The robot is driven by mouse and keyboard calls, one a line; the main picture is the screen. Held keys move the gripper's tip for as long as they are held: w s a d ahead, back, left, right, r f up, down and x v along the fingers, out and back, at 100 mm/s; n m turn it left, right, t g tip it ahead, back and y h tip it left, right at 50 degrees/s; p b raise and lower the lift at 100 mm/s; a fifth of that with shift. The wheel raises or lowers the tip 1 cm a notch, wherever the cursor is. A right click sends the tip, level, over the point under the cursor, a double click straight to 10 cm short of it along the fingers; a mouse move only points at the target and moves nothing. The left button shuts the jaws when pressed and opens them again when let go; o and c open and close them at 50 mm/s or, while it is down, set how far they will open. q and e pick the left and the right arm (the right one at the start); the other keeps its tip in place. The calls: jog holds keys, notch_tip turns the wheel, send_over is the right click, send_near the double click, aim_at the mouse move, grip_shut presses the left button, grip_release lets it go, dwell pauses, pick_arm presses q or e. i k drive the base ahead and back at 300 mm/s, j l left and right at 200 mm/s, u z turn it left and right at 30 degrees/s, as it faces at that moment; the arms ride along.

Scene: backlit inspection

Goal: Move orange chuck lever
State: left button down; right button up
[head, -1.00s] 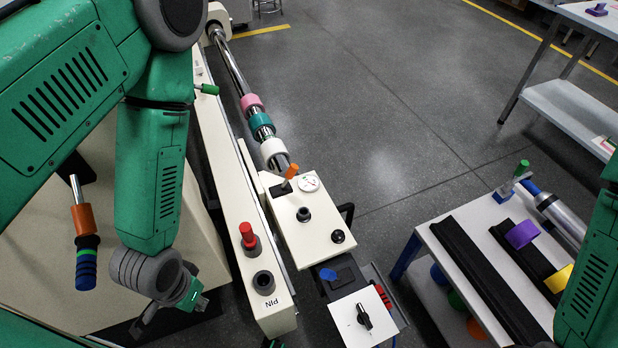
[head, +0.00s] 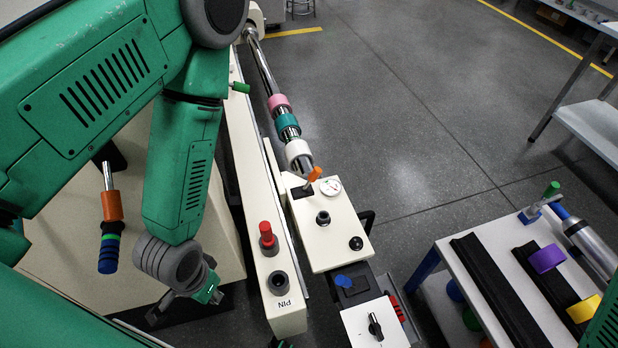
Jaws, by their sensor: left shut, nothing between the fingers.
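The orange chuck lever (head: 314,175) is a short orange handle on a thin metal stem. It leans up and right at the top of the cream control block (head: 335,238), beside a round white dial (head: 330,187). My left gripper (head: 208,293) hangs below its grey wrist, left of the cream rail and well apart from the lever, lower left of it. It is shut and empty, its fingertips small and dark in the picture. Nothing touches the lever. My right arm shows only as a green piece at the lower right edge; its gripper is out of view.
A red knob (head: 267,236) and a black-ringed socket (head: 278,283) stand on the cream rail between my left gripper and the block. A striped orange, green and blue handle (head: 111,225) is at left. A white table (head: 462,290) with black rails stands at right.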

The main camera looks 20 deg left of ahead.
aim_at(312, 176)
jog(key=k+u, duration=0.1)
jog(key=i+l+u, duration=0.15)
jog(key=l+u, duration=0.25)
jog(key=i+l+u, duration=0.1)
jog(key=u, duration=0.3)
jog(key=l, duration=0.1)
